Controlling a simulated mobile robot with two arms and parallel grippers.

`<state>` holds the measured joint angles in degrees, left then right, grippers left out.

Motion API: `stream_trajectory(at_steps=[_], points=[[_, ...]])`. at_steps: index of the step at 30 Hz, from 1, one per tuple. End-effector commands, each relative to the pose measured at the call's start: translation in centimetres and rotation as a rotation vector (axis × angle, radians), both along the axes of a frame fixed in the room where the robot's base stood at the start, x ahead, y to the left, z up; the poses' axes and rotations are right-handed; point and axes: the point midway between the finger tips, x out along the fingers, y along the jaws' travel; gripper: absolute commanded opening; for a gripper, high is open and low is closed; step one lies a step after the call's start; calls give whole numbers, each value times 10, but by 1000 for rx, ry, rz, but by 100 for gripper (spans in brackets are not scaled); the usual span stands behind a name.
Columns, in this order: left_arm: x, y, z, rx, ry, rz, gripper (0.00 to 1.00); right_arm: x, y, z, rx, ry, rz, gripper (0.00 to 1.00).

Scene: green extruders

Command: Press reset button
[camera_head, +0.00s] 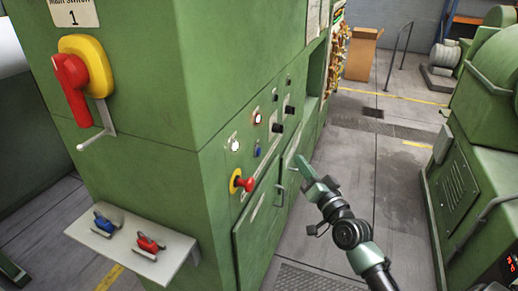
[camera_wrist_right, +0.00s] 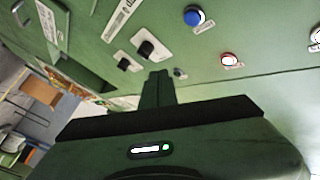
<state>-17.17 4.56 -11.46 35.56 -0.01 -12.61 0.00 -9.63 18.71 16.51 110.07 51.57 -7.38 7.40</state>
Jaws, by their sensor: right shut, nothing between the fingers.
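The green cabinet's control panel carries a blue button (camera_head: 257,152), which also shows in the wrist view (camera_wrist_right: 194,16). Its label is too small to read, so I cannot tell which button is marked reset. Near it are a lit white button (camera_head: 234,145) and a red-ringed lit button (camera_head: 257,118), also in the wrist view (camera_wrist_right: 230,59). My right gripper (camera_head: 302,163) is shut and empty, in front of the panel and right of the buttons. In the wrist view its fingers (camera_wrist_right: 158,80) point at the panel near the black knobs; contact cannot be told. My left gripper is out of view.
Black knobs (camera_head: 277,128) and a red emergency stop (camera_head: 244,184) on yellow stick out of the panel. A red-yellow main switch (camera_head: 80,75) and a shelf (camera_head: 130,248) with two padlocks are at left. Floor (camera_head: 350,175) is open between cabinet and right-hand machine (camera_head: 460,185).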

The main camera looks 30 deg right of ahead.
Motion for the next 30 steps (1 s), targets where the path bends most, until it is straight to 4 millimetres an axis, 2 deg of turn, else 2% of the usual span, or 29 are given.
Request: stream_trajectory(at_steps=[11, 30], points=[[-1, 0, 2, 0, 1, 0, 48, 4, 2, 1, 0, -1, -1, 0], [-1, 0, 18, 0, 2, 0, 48, 61, 52, 0, 1, 1, 0, 0]])
